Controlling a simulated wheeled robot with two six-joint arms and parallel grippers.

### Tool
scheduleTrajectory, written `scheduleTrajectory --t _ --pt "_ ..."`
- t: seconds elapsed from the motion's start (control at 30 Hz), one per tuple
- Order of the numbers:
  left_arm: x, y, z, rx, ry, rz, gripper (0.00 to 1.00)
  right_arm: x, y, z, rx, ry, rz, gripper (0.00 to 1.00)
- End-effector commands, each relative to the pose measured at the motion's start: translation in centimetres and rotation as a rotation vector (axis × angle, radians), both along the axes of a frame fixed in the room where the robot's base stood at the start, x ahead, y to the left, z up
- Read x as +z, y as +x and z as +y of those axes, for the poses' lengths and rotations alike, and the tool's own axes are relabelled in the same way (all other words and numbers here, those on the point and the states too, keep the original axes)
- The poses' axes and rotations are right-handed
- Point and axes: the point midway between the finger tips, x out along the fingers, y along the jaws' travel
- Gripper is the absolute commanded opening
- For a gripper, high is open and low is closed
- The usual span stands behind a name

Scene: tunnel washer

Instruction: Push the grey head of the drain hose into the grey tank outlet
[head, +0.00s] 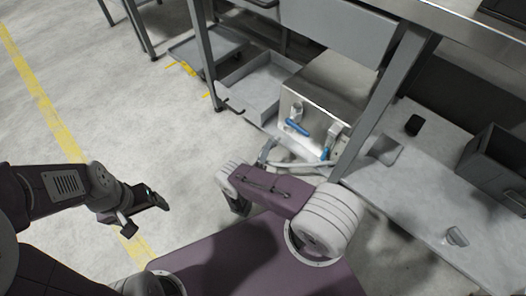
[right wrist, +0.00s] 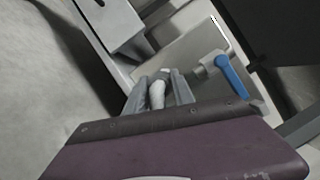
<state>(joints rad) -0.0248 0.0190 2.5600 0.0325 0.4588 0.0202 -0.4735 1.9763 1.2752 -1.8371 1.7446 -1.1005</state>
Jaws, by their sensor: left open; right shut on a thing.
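The steel tank (head: 322,92) stands on the low shelf. Its front has two pale grey fittings, a left one (head: 296,112) and a right one (head: 335,131), each near a blue lever. I cannot tell for certain which is the grey outlet. My right gripper (head: 267,150) is shut on the pale drain hose (head: 300,166), in front of the tank and below the left fitting. In the right wrist view the hose (right wrist: 157,95) lies between the fingers; its head is small and partly hidden. No contact with an outlet is visible. My left gripper (head: 158,200) is open and empty over the floor.
A blue lever (right wrist: 231,75) is right of the fingers in the right wrist view. A grey tray (head: 250,88) lies left of the tank. A table leg (head: 385,95) stands right of it. A dark bin (head: 495,160) and small items sit on the shelf at right. The left floor is clear.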

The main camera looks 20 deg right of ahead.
Motion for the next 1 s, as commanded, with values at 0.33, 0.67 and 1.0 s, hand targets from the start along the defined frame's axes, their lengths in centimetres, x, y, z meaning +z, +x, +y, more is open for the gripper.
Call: scheduleTrajectory --t 0.33,0.67,1.0 --pt "0.3 0.0 0.0 0.0 0.0 0.0 0.83 0.1 0.7 -1.7 -0.002 0.0 0.0 0.0" --pt "0.4 0.0 0.0 0.0 0.0 0.0 0.83 0.1 1.3 -3.2 -0.002 0.0 0.0 0.0" --pt "0.1 0.0 0.0 0.0 0.0 0.0 0.83 -0.1 1.7 -4.1 0.0 -0.001 -0.001 0.0"
